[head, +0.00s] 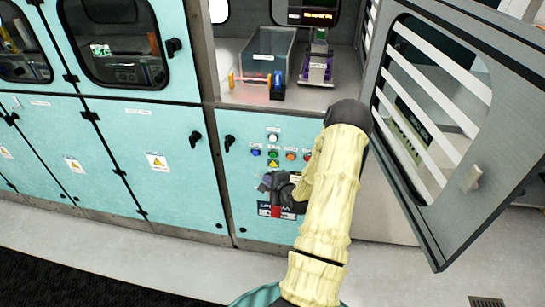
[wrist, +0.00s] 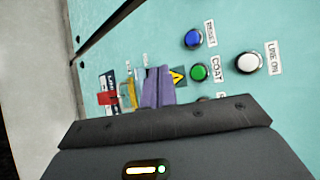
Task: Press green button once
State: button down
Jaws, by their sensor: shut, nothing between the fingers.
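The green button (head: 273,154) sits in a row of small round buttons on the teal cabinet panel, below a white button. In the wrist view the green button (wrist: 198,72) shows clearly beside a "COAT" label, between the blue and white buttons' columns. My gripper (head: 267,183) is in front of the panel, below the button row and a little left of the green button. In the wrist view its purple-grey fingers (wrist: 158,72) are together and empty, left of the green button and apart from it in the picture. I cannot tell their distance from the panel.
The blue button (wrist: 193,38) and white button (wrist: 248,63) are close neighbours. A yellow warning triangle (wrist: 178,77) lies by the fingertips. A red rotary handle (wrist: 107,98) is further left. An open windowed door (head: 440,120) stands right of my arm.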

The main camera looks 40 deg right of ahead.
aim_at(273, 155)
jog(key=shift+w+d, duration=0.1)
jog(key=w+d, duration=0.5)
jog(key=d, duration=0.1)
jog(key=shift+w+d+b, duration=0.25)
jog(key=shift+b, duration=0.2)
jog(key=shift+w, duration=0.1)
dwell(1.6)
jog(key=shift+d, duration=0.35)
